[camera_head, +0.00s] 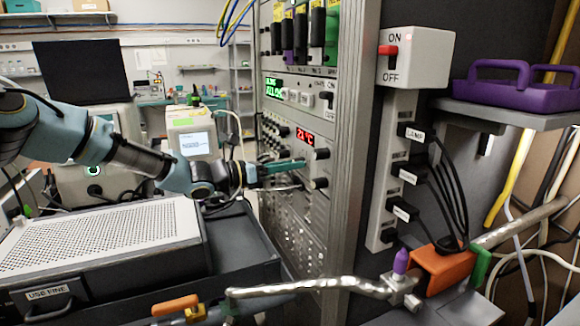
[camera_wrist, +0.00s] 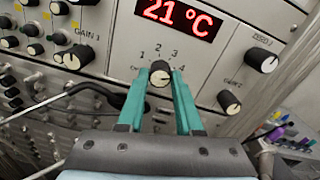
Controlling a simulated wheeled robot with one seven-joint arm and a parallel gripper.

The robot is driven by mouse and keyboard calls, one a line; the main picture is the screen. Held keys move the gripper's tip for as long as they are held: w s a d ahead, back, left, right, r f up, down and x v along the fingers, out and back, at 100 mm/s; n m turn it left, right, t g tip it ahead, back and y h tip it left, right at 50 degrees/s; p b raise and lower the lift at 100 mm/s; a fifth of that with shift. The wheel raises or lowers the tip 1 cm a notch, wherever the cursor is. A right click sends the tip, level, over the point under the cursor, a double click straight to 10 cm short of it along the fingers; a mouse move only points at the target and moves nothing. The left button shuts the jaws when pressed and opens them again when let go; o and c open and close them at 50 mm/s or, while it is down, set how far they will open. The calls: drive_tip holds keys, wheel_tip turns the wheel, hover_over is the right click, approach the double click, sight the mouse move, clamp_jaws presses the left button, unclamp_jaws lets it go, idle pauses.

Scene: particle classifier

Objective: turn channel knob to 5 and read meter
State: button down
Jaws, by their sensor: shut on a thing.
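The channel knob (camera_wrist: 160,75) is a small black knob with a pale face, below the printed numbers 1 to 4 on a light panel. My gripper (camera_wrist: 160,82) has its teal fingers on both sides of it, shut on it. The exact setting of the knob is too small to tell, and a 5 cannot be made out. In the head view my gripper (camera_head: 303,164) reaches the rack's panel from the left. A red display reading 21 °C (camera_wrist: 180,17) is above the knob; it also shows in the head view (camera_head: 304,138). Which display is the meter is unclear.
Other black knobs flank the channel knob, including a GAIN 1 knob (camera_wrist: 76,57) at left and further knobs (camera_wrist: 229,101) at right. A green display (camera_head: 273,87) is higher on the rack. A metal pipe (camera_head: 310,287) runs low in front.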

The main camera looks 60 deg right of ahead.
drive_tip(key=shift+f, duration=0.1)
drive_tip(key=m+b, duration=0.8)
drive_tip(key=b, duration=0.6)
drive_tip(key=shift+w+m, duration=0.1)
drive_tip(key=shift+m, duration=0.3)
drive_tip(key=shift+b, duration=0.35)
drive_tip(key=c, duration=0.6)
unclamp_jaws()
drive_tip(key=b+v, duration=0.1)
drive_tip(key=v, duration=0.9)
drive_tip(key=shift+w+a, duration=0.25)
drive_tip(key=shift+a, duration=0.05)
